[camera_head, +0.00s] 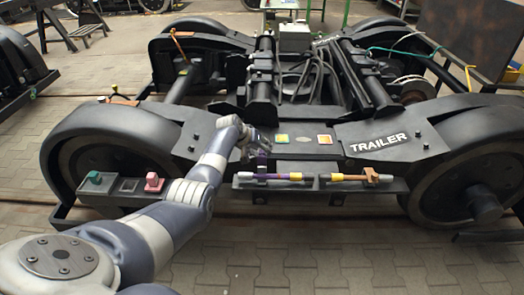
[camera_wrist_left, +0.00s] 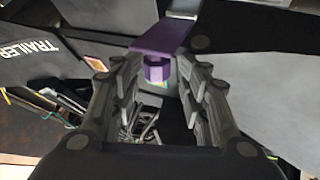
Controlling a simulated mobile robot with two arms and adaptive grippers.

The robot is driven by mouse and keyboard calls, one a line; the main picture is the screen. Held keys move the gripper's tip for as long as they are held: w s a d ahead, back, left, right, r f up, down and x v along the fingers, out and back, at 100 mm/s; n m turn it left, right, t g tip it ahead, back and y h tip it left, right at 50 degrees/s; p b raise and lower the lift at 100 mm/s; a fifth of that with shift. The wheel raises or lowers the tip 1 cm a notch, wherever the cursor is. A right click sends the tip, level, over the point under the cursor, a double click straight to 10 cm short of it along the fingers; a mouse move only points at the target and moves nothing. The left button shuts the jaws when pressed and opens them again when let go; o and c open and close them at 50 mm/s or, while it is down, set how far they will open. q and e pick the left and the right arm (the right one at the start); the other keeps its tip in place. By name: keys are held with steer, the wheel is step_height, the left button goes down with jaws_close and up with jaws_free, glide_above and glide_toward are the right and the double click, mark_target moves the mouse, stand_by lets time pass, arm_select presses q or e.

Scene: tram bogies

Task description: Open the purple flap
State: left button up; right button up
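The purple flap (camera_wrist_left: 165,38) shows at the top middle of the left wrist view. It is a flat purple plate with a small purple knob (camera_wrist_left: 157,70) below it. My left gripper (camera_wrist_left: 158,80) is open, with one finger on each side of the knob; I cannot tell whether either finger touches it. In the head view my left gripper (camera_head: 257,138) is at the front of the bogie, just above a small purple part (camera_head: 262,159), which the gripper partly hides. My right gripper is not in view.
A narrow shelf (camera_head: 318,184) on the bogie's front holds a purple-and-yellow rod (camera_head: 270,176) and an orange-ended tool (camera_head: 372,176). To the left are a green block (camera_head: 94,178) and a pink block (camera_head: 154,182). Yellow and orange squares (camera_head: 282,139) lie behind the gripper. The paved floor in front is clear.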

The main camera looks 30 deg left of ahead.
arm_select(q)
steer(key=shift+d+f, duration=0.15)
steer(key=shift+f, duration=0.1)
steer(key=shift+r, duration=0.1)
steer(key=v, duration=1.1)
steer(key=shift+s+r, duration=0.3)
steer(key=shift+r, duration=0.05)
